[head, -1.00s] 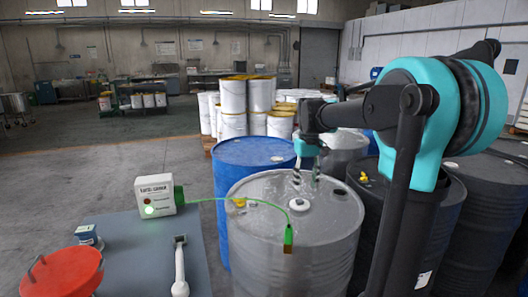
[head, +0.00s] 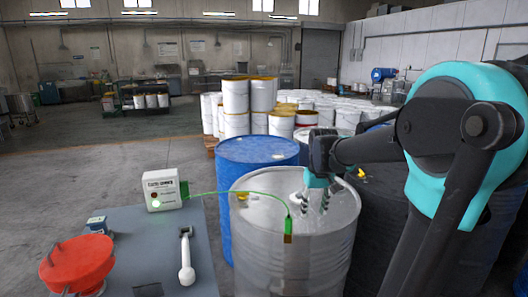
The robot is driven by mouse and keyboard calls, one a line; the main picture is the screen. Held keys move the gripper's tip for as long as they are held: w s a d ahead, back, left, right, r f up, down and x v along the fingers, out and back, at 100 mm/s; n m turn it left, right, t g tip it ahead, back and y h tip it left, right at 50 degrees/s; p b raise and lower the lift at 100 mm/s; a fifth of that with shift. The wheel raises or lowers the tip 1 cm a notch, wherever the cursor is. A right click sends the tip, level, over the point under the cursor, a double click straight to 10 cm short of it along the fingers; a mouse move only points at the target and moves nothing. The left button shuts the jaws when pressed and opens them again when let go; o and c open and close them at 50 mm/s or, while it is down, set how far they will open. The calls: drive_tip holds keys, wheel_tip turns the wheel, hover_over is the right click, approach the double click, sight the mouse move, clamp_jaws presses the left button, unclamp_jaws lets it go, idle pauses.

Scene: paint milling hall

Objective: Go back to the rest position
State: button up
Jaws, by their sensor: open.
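My gripper (head: 316,202) is open and empty, pointing down over the grey steel drum (head: 290,250) in the head view. Its fingers hang above or near the right part of the drum lid; I cannot tell how much gap there is. A green clamp (head: 288,225) sits at the front of the drum lid, with a green cable running to a white box (head: 162,190) on the table. A green lamp on the box is lit. A yellow cap (head: 242,197) shows at the left of the lid. The white cap seen earlier is hidden behind my gripper.
A blue drum (head: 257,160) stands behind the grey drum. Dark drums at the right are mostly behind my arm. A grey table (head: 135,220) at the left holds a red funnel (head: 77,262) and a white-handled tool (head: 186,258). Stacked white pails (head: 236,98) stand farther back; open floor lies left.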

drive_tip(key=s+d+f+m+t, duration=0.2)
drive_tip(key=s+f, duration=1.2)
drive_tip(key=s, duration=0.2)
drive_tip(key=shift+d+f+t, duration=0.15)
drive_tip(key=shift+f+t, duration=0.05)
drive_tip(key=shift+t, duration=0.2)
